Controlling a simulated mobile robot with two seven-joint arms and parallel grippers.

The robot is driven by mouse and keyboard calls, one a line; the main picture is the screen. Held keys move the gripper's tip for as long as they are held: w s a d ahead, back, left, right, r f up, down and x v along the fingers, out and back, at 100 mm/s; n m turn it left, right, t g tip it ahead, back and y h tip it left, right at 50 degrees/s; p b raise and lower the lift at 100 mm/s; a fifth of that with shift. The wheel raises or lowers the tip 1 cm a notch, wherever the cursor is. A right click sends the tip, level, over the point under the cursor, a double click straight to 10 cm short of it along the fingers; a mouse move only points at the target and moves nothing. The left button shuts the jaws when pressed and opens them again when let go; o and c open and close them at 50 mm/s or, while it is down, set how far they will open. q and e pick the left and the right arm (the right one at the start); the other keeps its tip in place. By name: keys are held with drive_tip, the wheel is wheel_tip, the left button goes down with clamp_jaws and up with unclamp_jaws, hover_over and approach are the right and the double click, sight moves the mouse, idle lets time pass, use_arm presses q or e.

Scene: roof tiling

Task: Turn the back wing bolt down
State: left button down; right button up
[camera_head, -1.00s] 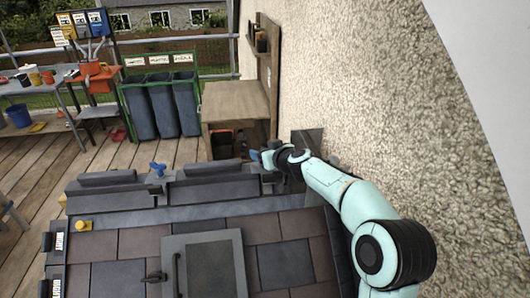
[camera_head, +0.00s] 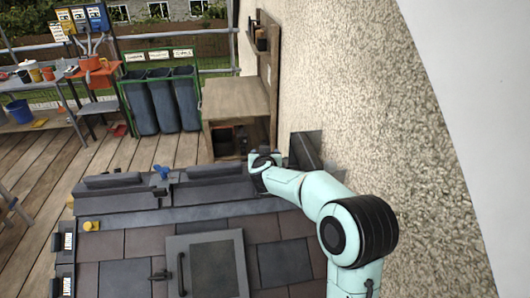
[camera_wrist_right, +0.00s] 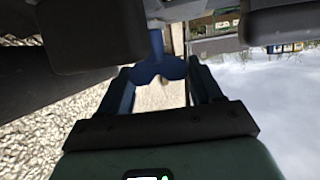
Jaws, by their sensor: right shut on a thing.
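A blue wing bolt (camera_wrist_right: 157,68) shows in the right wrist view, its wings between the two fingers of my right gripper (camera_wrist_right: 160,80). The gripper is shut on it. In the head view my right gripper (camera_head: 262,158) is at the far right end of the dark ridge, close to the wall, and hides that bolt. Another blue wing bolt (camera_head: 161,172) stands free on the ridge (camera_head: 200,191), between the two raised dark ridge pieces. My left gripper is not in view.
The rough wall (camera_head: 345,125) runs close along the right side of my arm. A roof hatch (camera_head: 207,264) with a handle lies on the tiles in front. A wooden cabinet (camera_head: 235,97) and several dark bins (camera_head: 160,105) stand behind the roof. A yellow knob (camera_head: 91,226) sits at left.

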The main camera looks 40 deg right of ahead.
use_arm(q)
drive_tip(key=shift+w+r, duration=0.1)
use_arm(e)
drive_tip(key=shift+w+r+m+g+h, duration=0.1)
drive_tip(key=shift+r+m+g+h, duration=0.1)
drive_tip(key=shift+m+g+h, duration=0.35)
drive_tip(key=shift+w+r+m+g+h, duration=0.1)
drive_tip(key=shift+r+m+g+h, duration=0.1)
drive_tip(key=shift+m+g+h, duration=0.3)
drive_tip(key=shift+m+h, duration=0.25)
drive_tip(key=shift+m, duration=0.1)
drive_tip(key=o, duration=1)
drive_tip(key=shift+s, duration=0.1)
drive_tip(key=shift+c, duration=0.2)
drive_tip(key=shift+f, duration=0.15)
drive_tip(key=shift+s+a, duration=0.1)
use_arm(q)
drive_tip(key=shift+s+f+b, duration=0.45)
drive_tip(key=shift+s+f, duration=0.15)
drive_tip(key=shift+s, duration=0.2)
use_arm(e)
drive_tip(key=v, duration=1.3)
drive_tip(key=shift+r, duration=0.25)
